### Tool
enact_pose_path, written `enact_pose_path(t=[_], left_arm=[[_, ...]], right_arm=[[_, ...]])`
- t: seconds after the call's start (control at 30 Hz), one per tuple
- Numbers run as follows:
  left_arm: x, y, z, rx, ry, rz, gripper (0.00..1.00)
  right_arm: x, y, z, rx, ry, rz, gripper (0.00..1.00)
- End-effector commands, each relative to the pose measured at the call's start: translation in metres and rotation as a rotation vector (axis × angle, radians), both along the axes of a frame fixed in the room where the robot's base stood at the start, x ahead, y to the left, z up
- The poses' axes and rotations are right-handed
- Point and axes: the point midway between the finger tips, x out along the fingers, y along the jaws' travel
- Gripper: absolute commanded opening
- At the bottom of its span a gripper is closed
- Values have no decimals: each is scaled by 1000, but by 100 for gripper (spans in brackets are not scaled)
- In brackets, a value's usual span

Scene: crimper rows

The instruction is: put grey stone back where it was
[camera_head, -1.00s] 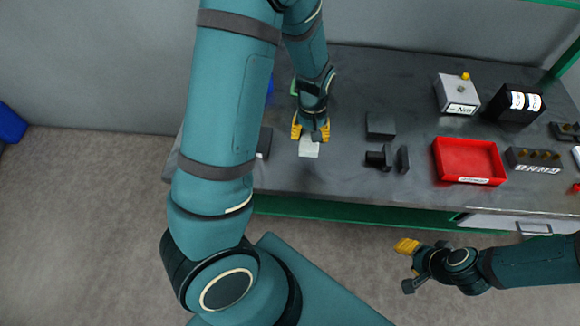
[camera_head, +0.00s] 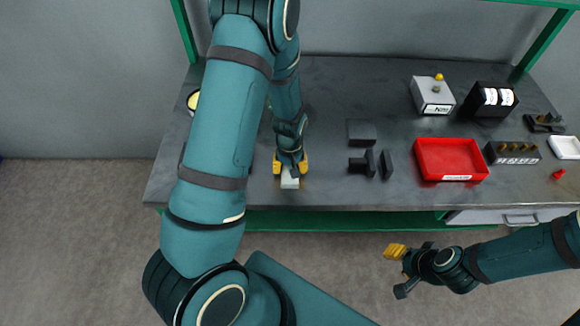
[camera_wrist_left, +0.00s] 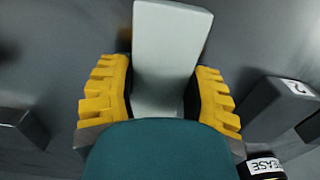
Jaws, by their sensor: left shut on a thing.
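The grey stone is a pale, light-grey rectangular block (camera_head: 290,182) near the front edge of the bench. My left gripper (camera_head: 291,167) points down and is shut on it. In the left wrist view the block (camera_wrist_left: 168,55) sits between the two ridged yellow fingers (camera_wrist_left: 162,95) and sticks out beyond them. The gripper body hides its near end. I cannot tell whether the block touches the bench. My right gripper (camera_head: 398,268) hangs in front of the bench, away from the block.
Dark blocks (camera_head: 361,132) and a dark fixture (camera_head: 362,163) stand right of the left gripper. Farther right are a red tray (camera_head: 450,176), a grey box with a yellow knob (camera_head: 432,97), a black box (camera_head: 491,115) and a rack (camera_head: 513,153). Bare bench (camera_head: 330,185) lies just right of the stone.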

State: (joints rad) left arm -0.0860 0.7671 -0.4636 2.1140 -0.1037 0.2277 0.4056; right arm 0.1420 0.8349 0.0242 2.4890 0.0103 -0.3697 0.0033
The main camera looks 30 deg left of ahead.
Motion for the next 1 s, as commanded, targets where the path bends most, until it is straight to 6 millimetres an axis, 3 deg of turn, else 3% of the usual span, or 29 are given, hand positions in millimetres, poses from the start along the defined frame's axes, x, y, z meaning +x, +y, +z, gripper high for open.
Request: enact_pose_path(t=[0.27,0.3,0.33,0.77,1.0], left_arm=[[0,0,-4,0,0,-1,12],[0,0,-3,0,0,-1,69],[0,0,-3,0,0,-1,79],[0,0,3,0,0,0,81],[1,-1,44,0,-5,-2,81]], right_arm=[[0,0,-4,-1,0,0,47],[0,0,-3,-1,0,0,47],[0,0,-3,-1,0,0,47],[0,0,2,0,0,0,47],[0,0,7,1,0,0,47]])
